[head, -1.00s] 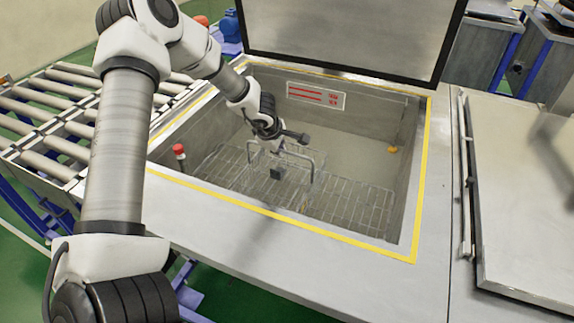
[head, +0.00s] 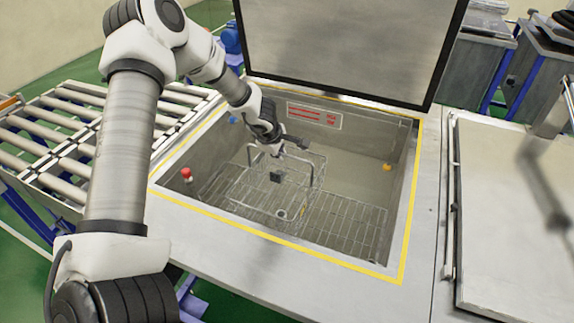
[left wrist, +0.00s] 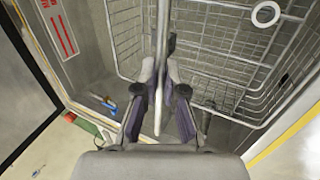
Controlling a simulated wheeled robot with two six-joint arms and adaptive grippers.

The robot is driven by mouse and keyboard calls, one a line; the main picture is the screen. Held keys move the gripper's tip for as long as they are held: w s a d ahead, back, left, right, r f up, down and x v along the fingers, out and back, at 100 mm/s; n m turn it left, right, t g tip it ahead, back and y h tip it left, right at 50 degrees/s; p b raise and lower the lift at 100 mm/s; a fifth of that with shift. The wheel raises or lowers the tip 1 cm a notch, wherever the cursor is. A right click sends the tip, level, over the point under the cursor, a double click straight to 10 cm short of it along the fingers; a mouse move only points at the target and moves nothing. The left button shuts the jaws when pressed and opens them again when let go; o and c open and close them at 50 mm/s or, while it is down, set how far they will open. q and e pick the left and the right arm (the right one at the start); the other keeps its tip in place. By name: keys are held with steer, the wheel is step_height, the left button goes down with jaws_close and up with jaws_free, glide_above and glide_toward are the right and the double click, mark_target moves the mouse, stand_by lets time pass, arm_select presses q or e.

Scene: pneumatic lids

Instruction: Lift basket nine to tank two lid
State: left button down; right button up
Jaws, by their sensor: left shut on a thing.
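The wire basket (head: 300,193) hangs inside the open tank, tilted little if at all, with a dark tag (head: 277,176) on its near side. My left gripper (head: 283,150) is above the basket and shut on its handle. In the left wrist view, the gripper's fingers (left wrist: 160,88) close on the thin handle bar, and the basket's mesh (left wrist: 215,55) lies below. A white ring (left wrist: 266,13) shows in the basket. The closed tank lid (head: 515,205) lies flat on the right. The tank's own lid (head: 350,45) stands raised behind. My right gripper is not seen.
The tank rim (head: 330,256) with yellow edging surrounds the basket. A wire grate (head: 345,220) lies on the tank floor. A roller conveyor (head: 60,135) stands on the left. A red button (head: 186,174) is at the tank's left wall.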

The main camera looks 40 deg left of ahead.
arm_select(q)
step_height(320, 180, up, 5)
steer(key=p, duration=0.3)
steer(key=shift+p, duration=0.35)
steer(key=shift+w+r+b, duration=0.1)
steer(key=shift+r+b, duration=0.1)
steer(key=shift+b, duration=0.1)
step_height(320, 180, up, 7)
stand_by(3.8)
